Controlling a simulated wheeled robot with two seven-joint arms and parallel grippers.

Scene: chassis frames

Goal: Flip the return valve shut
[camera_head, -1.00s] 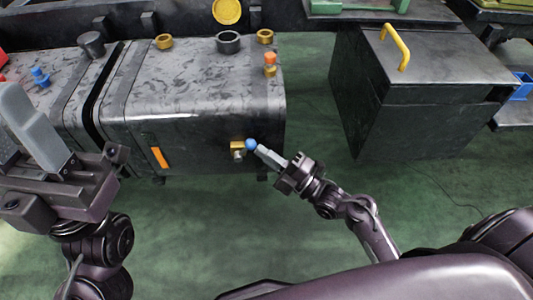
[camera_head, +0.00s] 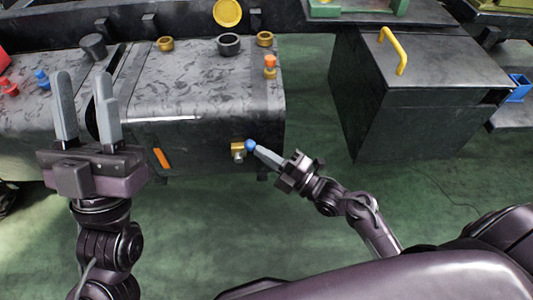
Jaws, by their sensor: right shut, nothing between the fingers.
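The brass valve (camera_head: 238,149) sits low on the front of the dark tank (camera_head: 185,85), near its right end. A blue knob (camera_head: 251,145) shows just right of the brass body. My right gripper (camera_head: 263,153) is shut with nothing between its fingers, and its tips are at the blue knob; I cannot tell if they touch it. My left gripper (camera_head: 85,98) is open and empty, fingers pointing up, in front of the tank's left part and hiding some of it.
Brass and black fittings (camera_head: 229,43) and an orange-topped fitting (camera_head: 270,66) stand on the tank. Red and blue fittings (camera_head: 41,78) are at the left. A dark box with a yellow handle (camera_head: 403,55) stands at right. Green floor between tank and box is clear.

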